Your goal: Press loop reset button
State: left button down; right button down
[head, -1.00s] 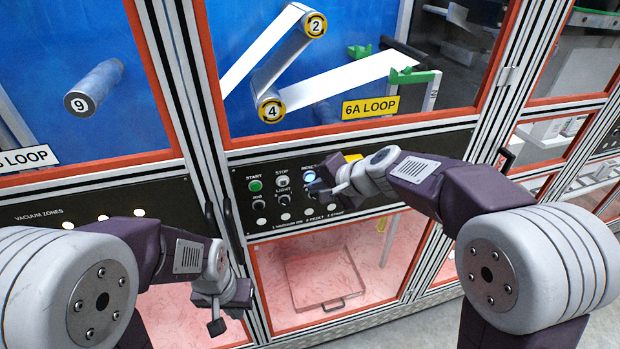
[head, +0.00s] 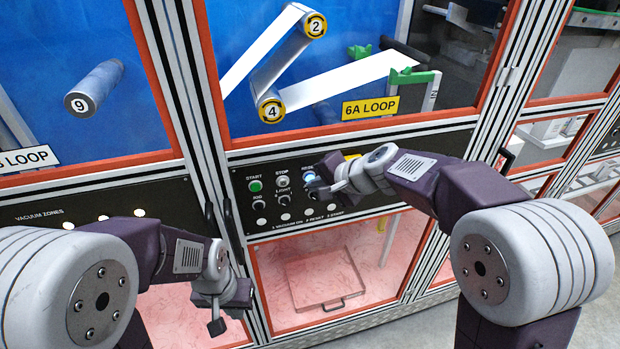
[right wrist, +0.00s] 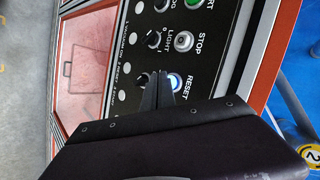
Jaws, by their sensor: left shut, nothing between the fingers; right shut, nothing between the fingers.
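The reset button glows blue-white on the black control panel (head: 240,217) under the 6A LOOP sign (head: 370,107). In the head view the reset button (head: 309,177) is partly covered by my right gripper (head: 312,186). In the right wrist view the button (right wrist: 175,82) shows beside the tips of my right gripper (right wrist: 166,76), which is shut and empty. I cannot tell whether the tips touch the button. My left gripper (head: 218,212) is shut and empty, at the lower left in front of the frame post.
A green START button (head: 255,186) and a STOP button (head: 282,181) sit left of reset, with knobs and white buttons below. Glass windows with orange frames stand above and below the panel. Rollers (head: 270,108) with a white web are behind the upper glass.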

jog(key=shift+w+a, duration=0.15)
jog(key=shift+w, duration=0.3)
dwell(0.8)
dwell(0.3)
jog(key=shift+s+d+b, duration=0.3)
jog(key=shift+s+b, duration=0.05)
jog(key=shift+s, duration=0.45)
jog(key=s, duration=0.1)
jog(key=s+d+b, duration=0.1)
jog(key=s, duration=0.1)
jog(key=s+b, duration=0.1)
jog(key=shift+s+d, duration=0.25)
jog(key=shift+s, duration=0.1)
